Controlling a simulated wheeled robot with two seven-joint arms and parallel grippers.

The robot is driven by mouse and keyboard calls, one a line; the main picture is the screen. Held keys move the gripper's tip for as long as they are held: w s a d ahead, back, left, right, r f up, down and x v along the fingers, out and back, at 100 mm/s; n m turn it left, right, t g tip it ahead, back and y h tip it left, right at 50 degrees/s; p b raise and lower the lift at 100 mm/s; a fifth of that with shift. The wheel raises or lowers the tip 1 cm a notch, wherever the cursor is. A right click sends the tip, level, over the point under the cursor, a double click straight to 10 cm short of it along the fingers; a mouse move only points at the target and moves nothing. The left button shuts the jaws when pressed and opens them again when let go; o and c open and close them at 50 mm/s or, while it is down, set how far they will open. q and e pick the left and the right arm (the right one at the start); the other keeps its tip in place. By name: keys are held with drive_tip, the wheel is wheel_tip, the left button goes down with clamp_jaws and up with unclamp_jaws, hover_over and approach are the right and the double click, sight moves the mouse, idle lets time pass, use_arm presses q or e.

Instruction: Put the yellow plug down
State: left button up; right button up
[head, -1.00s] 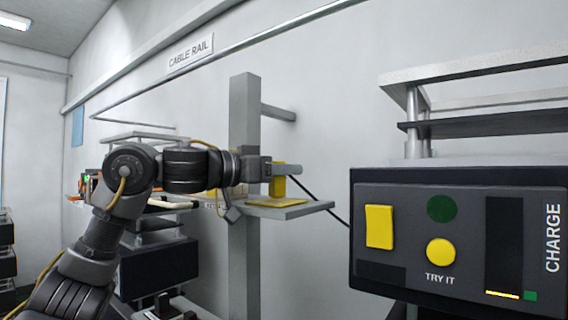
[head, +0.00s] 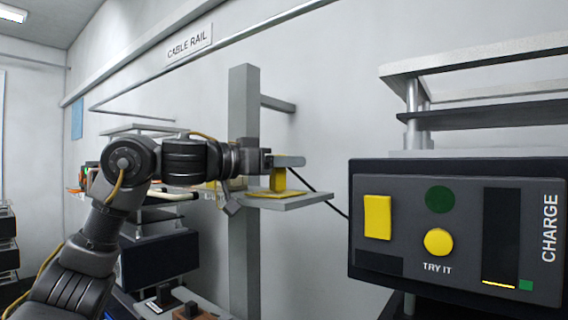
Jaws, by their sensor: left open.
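The yellow plug (head: 278,181) stands upright at the yellow pad (head: 262,194) on the small grey shelf (head: 306,202) of the post. Its lower part shows; its top is hidden behind a finger of my left gripper (head: 287,161). My left gripper is open, level, around or beside the plug's upper part; I cannot tell whether a finger still touches it. My right gripper is out of view.
The grey post (head: 243,100) rises just behind my left wrist. The CHARGE panel, with a yellow block (head: 377,217) and round yellow button (head: 438,242), fills the right. Dark shelves and boxes (head: 160,258) stand behind my arm. Open space lies between shelf and panel.

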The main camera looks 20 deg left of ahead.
use_arm(q)
drive_tip(key=b+v, duration=0.5)
drive_tip(key=v, duration=0.7)
drive_tip(key=shift+b, duration=0.35)
